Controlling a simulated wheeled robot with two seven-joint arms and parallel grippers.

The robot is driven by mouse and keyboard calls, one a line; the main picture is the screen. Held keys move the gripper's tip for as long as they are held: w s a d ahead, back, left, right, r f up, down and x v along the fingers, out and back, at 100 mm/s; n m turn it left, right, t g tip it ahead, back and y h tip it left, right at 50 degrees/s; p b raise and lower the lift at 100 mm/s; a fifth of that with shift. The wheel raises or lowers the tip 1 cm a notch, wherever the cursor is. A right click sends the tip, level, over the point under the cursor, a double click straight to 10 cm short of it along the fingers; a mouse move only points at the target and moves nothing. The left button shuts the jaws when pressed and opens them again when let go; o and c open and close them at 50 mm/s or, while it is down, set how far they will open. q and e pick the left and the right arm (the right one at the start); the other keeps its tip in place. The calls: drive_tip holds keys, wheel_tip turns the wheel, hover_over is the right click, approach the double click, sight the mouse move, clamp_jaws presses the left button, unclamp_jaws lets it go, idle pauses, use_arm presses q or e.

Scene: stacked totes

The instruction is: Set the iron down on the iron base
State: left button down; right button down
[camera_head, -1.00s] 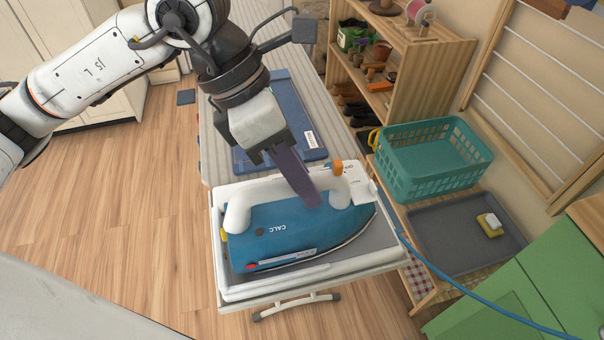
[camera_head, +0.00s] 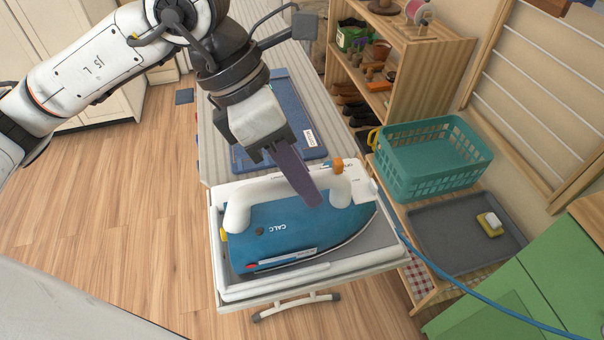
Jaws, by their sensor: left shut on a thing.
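A blue and white iron (camera_head: 290,240) lies flat over the iron base (camera_head: 236,290), a white-rimmed tray with a grey top at the near end of the ironing board. Its handle is up and its pointed end faces right. I cannot tell whether its sole touches the base. My left gripper (camera_head: 308,190) comes down from above and is shut on the iron's white handle. The finger on the near side shows; the far one is hidden. My right gripper is not in view.
A blue folded item (camera_head: 282,130) lies on the striped ironing board (camera_head: 222,165) behind the base. To the right are a teal basket (camera_head: 432,158), a grey tray (camera_head: 450,240) with a yellow-and-white item, and wooden shelves (camera_head: 440,60). A blue cord (camera_head: 470,293) runs right. Floor at left is clear.

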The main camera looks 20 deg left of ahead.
use_arm(q)
drive_tip(key=c, duration=1.5)
unclamp_jaws()
drive_tip(key=shift+r, duration=0.15)
drive_tip(key=shift+o, duration=0.2)
drive_tip(key=shift+f, duration=0.25)
drive_tip(key=shift+a+r, duration=0.15)
drive_tip(key=shift+r, duration=0.2)
drive_tip(key=v, duration=0.9)
drive_tip(key=shift+r, duration=0.4)
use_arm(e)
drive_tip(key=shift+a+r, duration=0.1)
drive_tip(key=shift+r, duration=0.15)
